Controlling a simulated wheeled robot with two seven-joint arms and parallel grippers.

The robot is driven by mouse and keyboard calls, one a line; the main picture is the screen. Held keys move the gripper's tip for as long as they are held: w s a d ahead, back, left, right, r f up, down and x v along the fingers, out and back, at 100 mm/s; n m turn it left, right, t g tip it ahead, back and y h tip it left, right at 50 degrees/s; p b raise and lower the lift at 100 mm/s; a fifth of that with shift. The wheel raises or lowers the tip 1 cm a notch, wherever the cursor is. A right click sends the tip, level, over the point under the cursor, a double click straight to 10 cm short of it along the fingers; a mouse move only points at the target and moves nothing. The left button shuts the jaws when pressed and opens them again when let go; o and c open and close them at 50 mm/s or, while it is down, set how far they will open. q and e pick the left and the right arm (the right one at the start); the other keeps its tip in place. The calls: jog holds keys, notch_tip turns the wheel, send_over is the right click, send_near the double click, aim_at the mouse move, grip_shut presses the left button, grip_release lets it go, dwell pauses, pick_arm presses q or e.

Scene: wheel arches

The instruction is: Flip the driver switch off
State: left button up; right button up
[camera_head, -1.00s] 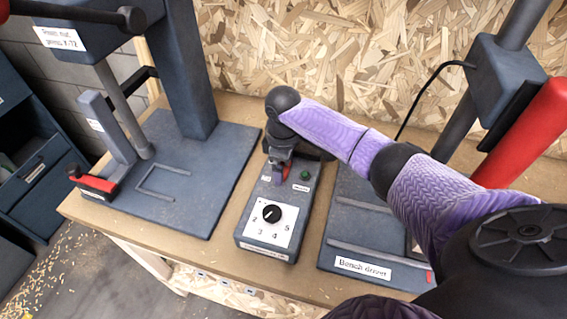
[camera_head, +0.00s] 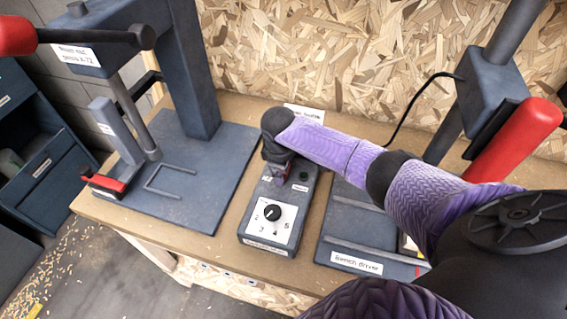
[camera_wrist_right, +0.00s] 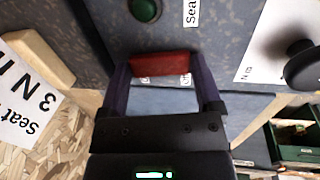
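The driver's control box (camera_head: 252,228) stands on the bench with a black dial (camera_head: 272,213) on its front half. Its green lamp (camera_head: 303,176) looks dark; it also shows dark green in the right wrist view (camera_wrist_right: 145,10). My right gripper (camera_head: 284,170) points down at the box's rear half and mostly hides the switch in the head view. In the right wrist view the red switch (camera_wrist_right: 165,64) lies between the two fingertips of my right gripper (camera_wrist_right: 163,78). The fingers are apart, one at each end of it; whether they press on it is unclear. My left gripper is out of view.
The bench driver stand (camera_head: 345,224) with its red handle (camera_head: 512,140) is close to the right of the box. A press (camera_head: 215,180) stands to the left. A chipboard wall (camera_head: 320,60) rises behind. A white card (camera_head: 305,113) stands behind the box.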

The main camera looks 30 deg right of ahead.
jog(key=shift+o, duration=1)
notch_tip(320, 180, up, 10)
jog(key=s+a+p, duration=0.1)
jog(key=p, duration=0.2)
jog(key=shift+a, duration=0.15)
jog(key=shift+f, duration=0.1)
